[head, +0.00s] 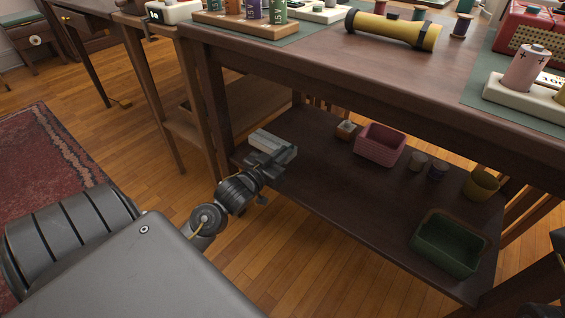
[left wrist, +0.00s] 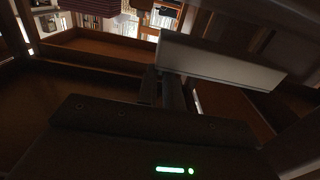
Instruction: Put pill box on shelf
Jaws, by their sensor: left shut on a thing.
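The pill box (head: 284,151) is a pale grey, long box at the left end of the table's lower shelf (head: 335,205), which is dark wood. My left gripper (head: 270,158) reaches in from the left and is shut on the pill box. In the left wrist view the pill box (left wrist: 215,62) lies across the fingers (left wrist: 168,90), long and tilted. I cannot tell whether the box touches the shelf or hangs just above it. The fingers hide part of the box in the head view.
On the shelf stand a pink basket (head: 381,144), a small wooden box (head: 346,130), small pots (head: 418,161), a yellow pot (head: 481,184) and a green bin (head: 448,244). The shelf's middle and front left are clear. The tabletop (head: 330,60) overhangs it; a table leg (head: 216,110) stands left.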

